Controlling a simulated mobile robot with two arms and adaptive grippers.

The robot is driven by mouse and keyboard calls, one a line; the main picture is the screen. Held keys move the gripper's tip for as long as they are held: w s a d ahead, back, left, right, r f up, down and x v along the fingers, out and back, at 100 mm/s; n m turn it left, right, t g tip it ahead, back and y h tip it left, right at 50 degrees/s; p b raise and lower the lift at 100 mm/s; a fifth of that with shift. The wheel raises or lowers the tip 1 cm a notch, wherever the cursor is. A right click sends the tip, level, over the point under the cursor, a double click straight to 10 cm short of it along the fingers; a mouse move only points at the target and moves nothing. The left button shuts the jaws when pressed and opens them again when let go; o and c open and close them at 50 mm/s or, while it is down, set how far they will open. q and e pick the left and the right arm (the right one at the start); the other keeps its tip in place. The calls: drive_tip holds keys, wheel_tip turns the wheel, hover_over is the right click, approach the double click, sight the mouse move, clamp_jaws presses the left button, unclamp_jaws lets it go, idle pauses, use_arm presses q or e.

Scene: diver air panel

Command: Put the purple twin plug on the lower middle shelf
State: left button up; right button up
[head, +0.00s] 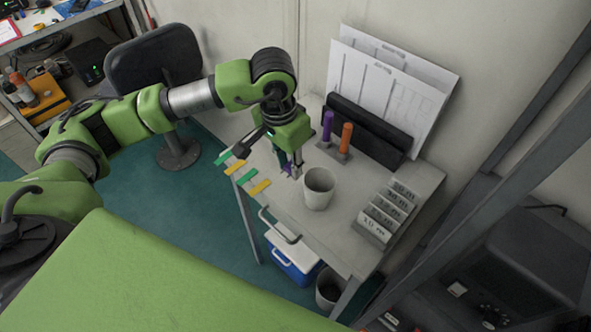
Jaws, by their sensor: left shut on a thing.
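My left gripper (292,169) points down over the small grey table, just left of a white cup. It is shut on a small purple piece (286,170), which looks like the purple twin plug; the fingers hide most of it. I cannot tell whether the piece touches the tabletop. A taller purple cylinder (327,126) stands upright beside an orange one (347,137) on a small base at the back of the table. I cannot make out which surface is the lower middle shelf. My right gripper is not in view.
The white cup (319,188) stands close to the gripper. Green and yellow strips (260,187) line the table's left edge. Stepped labelled blocks (384,216) stand at right. A black holder with papers (365,132) is behind. A cluttered shelf unit (40,62) is at far left.

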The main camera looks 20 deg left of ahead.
sight(289, 168)
use_arm(q)
drive_tip(key=shift+f, duration=0.45)
drive_tip(key=shift+w+f, duration=0.2)
drive_tip(key=shift+f, duration=0.15)
wheel_tip(289, 168, down, 3)
drive_tip(key=shift+p, duration=0.55)
drive_tip(key=shift+f+b, duration=0.25)
drive_tip(key=shift+b, duration=0.05)
drive_tip(key=o, duration=0.7)
drive_tip(key=shift+c, duration=0.2)
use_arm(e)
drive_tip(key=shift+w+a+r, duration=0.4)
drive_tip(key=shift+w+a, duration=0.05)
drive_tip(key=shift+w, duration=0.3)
use_arm(q)
drive_tip(key=shift+r, duration=0.1)
